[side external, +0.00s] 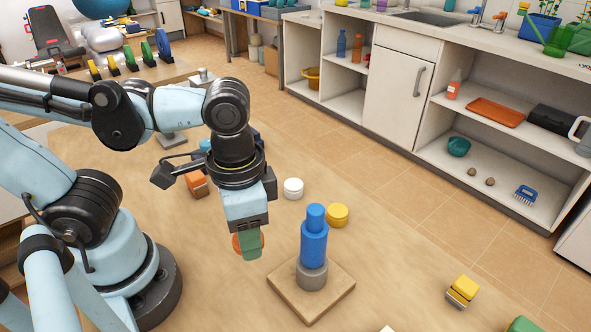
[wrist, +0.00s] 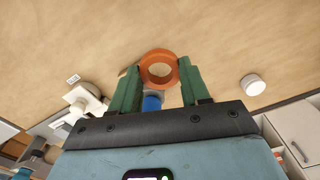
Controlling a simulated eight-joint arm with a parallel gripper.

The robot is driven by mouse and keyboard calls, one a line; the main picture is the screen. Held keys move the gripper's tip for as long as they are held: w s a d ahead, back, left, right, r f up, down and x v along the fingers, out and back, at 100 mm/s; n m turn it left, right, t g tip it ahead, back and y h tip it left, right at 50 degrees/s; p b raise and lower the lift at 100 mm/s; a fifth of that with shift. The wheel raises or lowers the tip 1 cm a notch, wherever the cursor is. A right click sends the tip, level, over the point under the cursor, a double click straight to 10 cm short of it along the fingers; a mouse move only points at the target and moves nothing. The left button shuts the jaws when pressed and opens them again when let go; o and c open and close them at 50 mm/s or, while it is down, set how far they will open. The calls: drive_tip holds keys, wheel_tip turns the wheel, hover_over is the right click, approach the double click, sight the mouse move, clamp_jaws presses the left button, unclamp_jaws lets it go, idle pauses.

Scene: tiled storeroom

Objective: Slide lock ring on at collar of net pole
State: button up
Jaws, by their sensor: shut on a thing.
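The net pole (side external: 313,242) is an upright blue stepped rod with a narrower top. A grey collar (side external: 312,275) surrounds its foot on a square wooden base (side external: 338,287). My gripper (side external: 249,243) has green fingers and points down to the left of the pole. It is shut on the orange lock ring (side external: 236,243), which a finger partly hides in the side view. In the wrist view the ring (wrist: 160,83) sits between the fingertips of my gripper (wrist: 160,72), its hole visible. In the side view the ring appears apart from the pole. A blue shape behind the ring in the wrist view is unclear.
A yellow cylinder (side external: 338,215) stands just behind the pole, and a white cylinder (side external: 293,188) stands farther back. An orange block (side external: 197,186) is behind my gripper. A yellow-topped block (side external: 463,290) lies at right. The surface between ring and base looks clear.

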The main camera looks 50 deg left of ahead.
idle(0.4)
wheel_tip(320, 180, up, 20)
hover_over(316, 209)
wheel_tip(316, 209, down, 4)
drive_tip(key=shift+f, duration=0.5)
drive_tip(key=shift+f, duration=0.1)
idle(0.4)
drive_tip(key=shift+f, duration=2.8)
drive_tip(key=shift+f, duration=2.35)
